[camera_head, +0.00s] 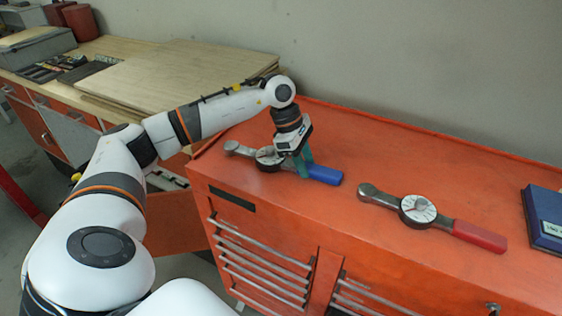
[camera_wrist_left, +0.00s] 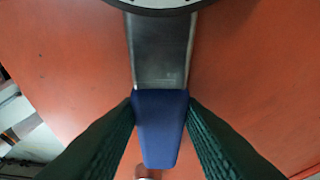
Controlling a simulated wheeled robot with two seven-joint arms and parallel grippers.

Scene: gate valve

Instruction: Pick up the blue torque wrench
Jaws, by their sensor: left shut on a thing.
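The blue torque wrench (camera_head: 325,174) lies on the orange cabinet top, with its silver head to the left, a round dial in the middle and a blue handle to the right. My left gripper (camera_head: 303,166) reaches down over it from above and is shut on it where the blue handle begins. In the left wrist view, the green fingers (camera_wrist_left: 162,118) press on both sides of the blue handle (camera_wrist_left: 160,125), with the metal shaft and dial rim above. The wrench seems to be at the cabinet top; any small gap under it cannot be told. My right gripper is not in view.
A second torque wrench with a red handle (camera_head: 478,235) lies to the right on the orange cabinet (camera_head: 300,225). A blue box (camera_head: 545,215) sits at the far right. A wooden workbench (camera_head: 165,75) stands behind left, and a wall runs along the back.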

